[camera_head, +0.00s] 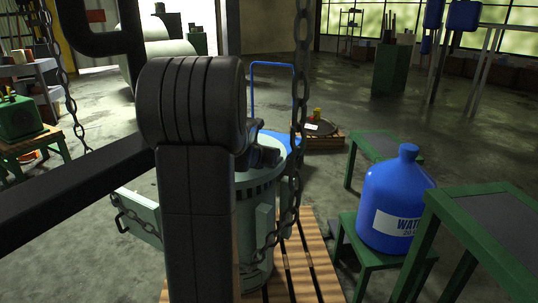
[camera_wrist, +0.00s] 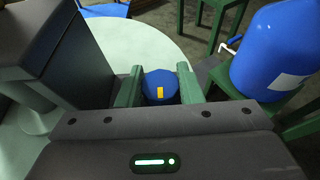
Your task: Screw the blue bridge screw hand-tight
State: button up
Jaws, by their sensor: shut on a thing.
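The blue bridge screw (camera_wrist: 158,84) shows in the wrist view as a round blue head with a yellow mark. My gripper (camera_wrist: 160,86) has its green fingers on either side of the head and is shut on it. The screw's shaft and its seat are hidden below the head and behind the gripper body. In the head view, the pale green disperser (camera_head: 256,215) stands on a wooden pallet, partly covered by my dark arm. The screw cannot be made out there.
A blue water jug (camera_head: 395,200) sits on a green stand at the right, close to my gripper in the wrist view (camera_wrist: 280,50). A dark upright block (camera_wrist: 45,45) rises left of my gripper. Chains (camera_head: 298,100) hang beside the disperser. Green tables stand at the right.

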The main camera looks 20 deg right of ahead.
jog(key=o, duration=1)
notch_tip(320, 180, up, 10)
jog(key=p, duration=0.7)
notch_tip(320, 180, down, 10)
jog(key=b, duration=0.7)
